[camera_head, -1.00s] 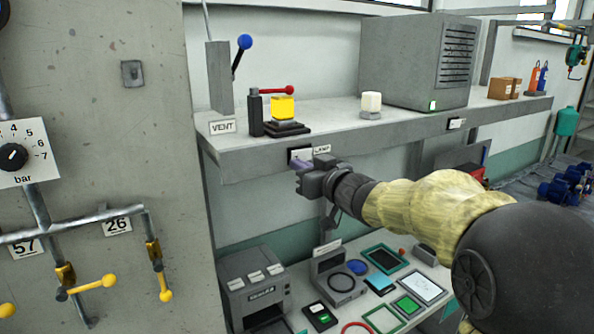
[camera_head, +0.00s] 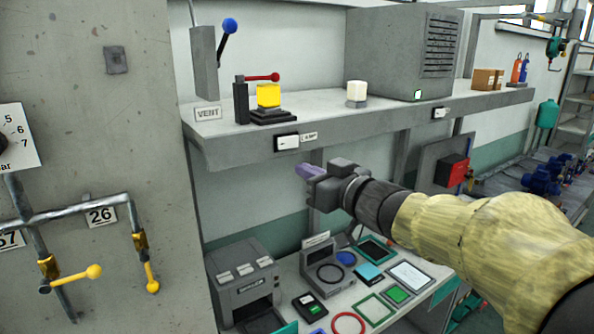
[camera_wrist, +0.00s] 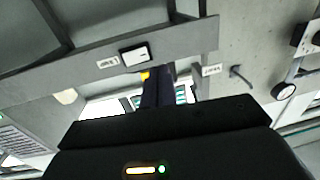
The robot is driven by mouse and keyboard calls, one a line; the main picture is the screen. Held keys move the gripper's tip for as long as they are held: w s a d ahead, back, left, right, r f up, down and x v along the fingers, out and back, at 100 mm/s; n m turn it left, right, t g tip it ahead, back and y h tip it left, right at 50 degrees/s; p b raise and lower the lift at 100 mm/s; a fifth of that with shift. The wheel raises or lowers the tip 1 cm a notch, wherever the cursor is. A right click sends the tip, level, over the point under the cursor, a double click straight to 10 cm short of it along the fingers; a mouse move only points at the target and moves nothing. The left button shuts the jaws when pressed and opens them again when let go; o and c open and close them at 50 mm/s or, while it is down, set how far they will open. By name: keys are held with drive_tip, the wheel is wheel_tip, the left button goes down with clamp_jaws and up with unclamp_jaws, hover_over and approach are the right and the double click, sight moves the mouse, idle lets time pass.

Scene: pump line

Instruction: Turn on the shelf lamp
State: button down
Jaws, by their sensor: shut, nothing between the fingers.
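The lamp switch (camera_head: 287,142) is a white rocker in a dark frame on the shelf's front edge, with a LAMP label (camera_head: 310,136) to its right. It also shows in the wrist view (camera_wrist: 134,53). My gripper (camera_head: 305,172) is shut and empty, below and slightly right of the switch, apart from it in the picture. On the shelf (camera_head: 215,128) stand a yellow block (camera_head: 268,95) on a black stepped base and a cream block (camera_head: 357,91) on a grey base. I cannot tell for certain which is the lamp, or whether either is lit.
A second switch (camera_head: 439,113) sits farther right on the shelf edge. A red-handled lever (camera_head: 262,77) and a blue-knobbed VENT lever (camera_head: 229,27) stand at the left. A grey cabinet (camera_head: 385,55) stands on the shelf. The bench below holds a printer-like box (camera_head: 243,285) and several small items.

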drive_tip(key=s+d+f+m+g+h, duration=0.1)
drive_tip(key=d+f+m+h, duration=0.2)
drive_tip(key=d+f+h, duration=0.35)
drive_tip(key=s+d+f+m+h, duration=0.1)
drive_tip(key=d+f+m+h, duration=0.25)
drive_tip(key=f, duration=0.65)
drive_tip(key=s+d+f+m+g+h+b, duration=0.1)
drive_tip(key=s+d+f+g, duration=0.1)
drive_tip(key=s+f+g, duration=0.8)
drive_tip(key=s+f, duration=0.7)
drive_tip(key=f, duration=0.1)
drive_tip(key=shift+d+f, duration=0.2)
drive_tip(key=shift+d, duration=0.05)
